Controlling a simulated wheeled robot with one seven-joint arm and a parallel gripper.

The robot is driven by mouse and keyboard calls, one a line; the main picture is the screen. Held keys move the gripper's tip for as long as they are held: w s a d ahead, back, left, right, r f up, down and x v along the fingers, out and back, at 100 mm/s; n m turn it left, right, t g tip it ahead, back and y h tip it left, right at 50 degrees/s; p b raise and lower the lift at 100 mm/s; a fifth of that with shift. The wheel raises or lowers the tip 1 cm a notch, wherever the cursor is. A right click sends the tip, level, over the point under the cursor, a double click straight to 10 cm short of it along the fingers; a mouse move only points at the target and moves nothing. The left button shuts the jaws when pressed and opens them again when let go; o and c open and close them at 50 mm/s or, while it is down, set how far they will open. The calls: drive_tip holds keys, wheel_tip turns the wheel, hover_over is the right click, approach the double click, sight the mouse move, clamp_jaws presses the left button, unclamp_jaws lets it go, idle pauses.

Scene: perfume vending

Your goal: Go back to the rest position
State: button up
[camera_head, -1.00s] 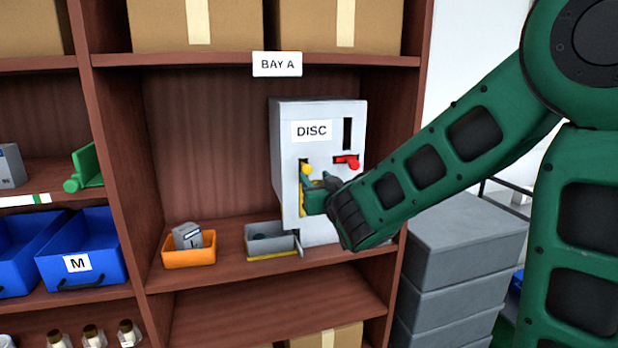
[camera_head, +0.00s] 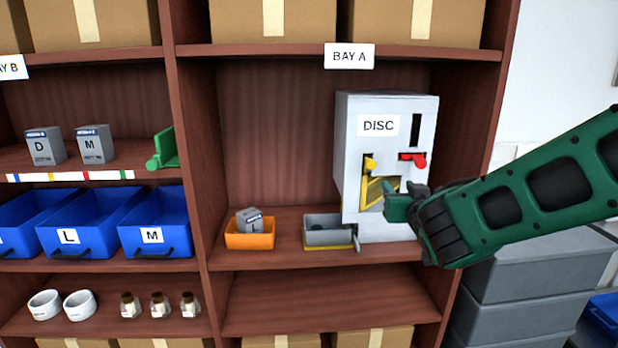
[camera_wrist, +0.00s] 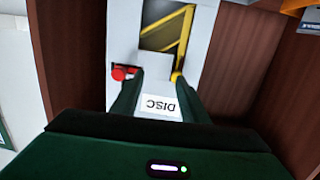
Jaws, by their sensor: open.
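My gripper (camera_head: 393,208) is in front of the lower part of the grey DISC machine (camera_head: 360,150) in BAY A. It is open, and nothing shows between its fingers. In the wrist view the two green fingers (camera_wrist: 160,88) point at the machine's front, with the DISC label between them. The machine has a yellow knob (camera_head: 370,163), a red knob (camera_head: 420,163), a dark slot and a yellow-framed opening (camera_head: 375,192). My gripper covers part of the machine's lower right.
A grey tray (camera_head: 328,236) sits at the machine's lower left. Blue bins (camera_head: 155,215) and boxes fill the left shelves. Grey stacked crates (camera_head: 530,290) stand at the right. The shelf's side post (camera_head: 475,130) is close to my arm.

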drive_tip(key=s+d+f+m+g+h, duration=0.2)
drive_tip(key=s+d+f+g, duration=0.35)
drive_tip(key=s+d, duration=0.3)
drive_tip(key=s+d+f+m+g+h, duration=0.1)
drive_tip(key=s+d+f+m+g, duration=0.2)
drive_tip(key=s+d+f+g, duration=0.4)
drive_tip(key=s+a+f+g+y, duration=0.1)
drive_tip(key=s+g+y, duration=0.3)
drive_tip(key=s, duration=1.8)
drive_tip(key=shift+s+a+f+m+y, duration=0.15)
drive_tip(key=shift+a+f+m+y, duration=0.15)
drive_tip(key=shift+a+f, duration=0.1)
drive_tip(key=shift+g, duration=0.35)
drive_tip(key=shift+w+f, duration=0.25)
drive_tip(key=shift+w, duration=0.35)
